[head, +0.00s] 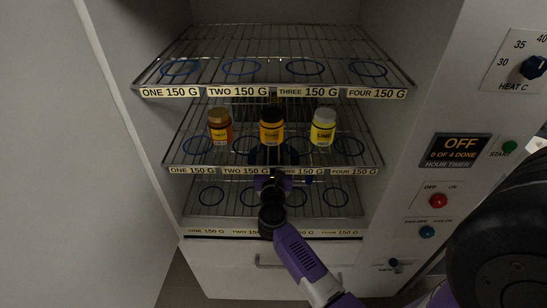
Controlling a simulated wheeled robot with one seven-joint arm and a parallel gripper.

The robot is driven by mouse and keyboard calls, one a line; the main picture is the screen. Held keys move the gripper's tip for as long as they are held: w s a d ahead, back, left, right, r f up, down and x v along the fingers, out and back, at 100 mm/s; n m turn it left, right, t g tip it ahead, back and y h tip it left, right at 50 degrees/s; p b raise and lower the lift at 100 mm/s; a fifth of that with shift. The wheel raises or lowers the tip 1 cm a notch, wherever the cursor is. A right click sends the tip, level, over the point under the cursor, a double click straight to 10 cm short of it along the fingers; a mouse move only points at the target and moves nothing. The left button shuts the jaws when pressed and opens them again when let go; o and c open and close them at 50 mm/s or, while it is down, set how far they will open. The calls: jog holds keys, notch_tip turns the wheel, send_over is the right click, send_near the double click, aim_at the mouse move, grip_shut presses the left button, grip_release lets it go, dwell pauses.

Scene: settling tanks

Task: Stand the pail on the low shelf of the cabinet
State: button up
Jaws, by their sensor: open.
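The open cabinet has three wire shelves with blue rings. Its low shelf (198,210) shows rings and no jar on the parts I can see; my arm hides its middle. I make out no pail in this view. My gripper (272,151) is open, inside the cabinet at the front of the middle shelf (180,152). It is just below and in front of an orange jar with a dark lid (271,130). I cannot tell whether they touch.
A brown-orange jar (220,130) stands left of the orange jar and a yellow jar with a white lid (323,131) right of it. The top shelf (215,68) is empty. A control panel with a timer display (455,148) is on the right.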

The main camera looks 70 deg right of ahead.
jog(key=shift+r, duration=0.25)
jog(key=s+a+r+n+t+y+b, duration=0.1)
jog(key=s+a+r+n+t+y, duration=0.2)
jog(key=a+n, duration=0.7)
jog(key=s+a+n+t+y, duration=0.2)
jog(key=s+a+n+t, duration=0.25)
jog(key=a+n, duration=0.6)
jog(key=s+a+r+n+t+y+b, duration=0.1)
jog(key=s+a+r+n+t+y, duration=0.3)
jog(key=a+n, duration=0.6)
jog(key=s+a+f+n+g+y, duration=0.1)
jog(key=s+a+n+g+y, duration=0.2)
jog(key=n, duration=1.6)
jog(key=shift+s+a+f+y, duration=0.35)
jog(key=shift+s+a+y, duration=1.95)
jog(key=shift+s+a, duration=2.05)
jog(key=shift+w+a+g, duration=0.2)
jog(key=shift+w+g, duration=0.05)
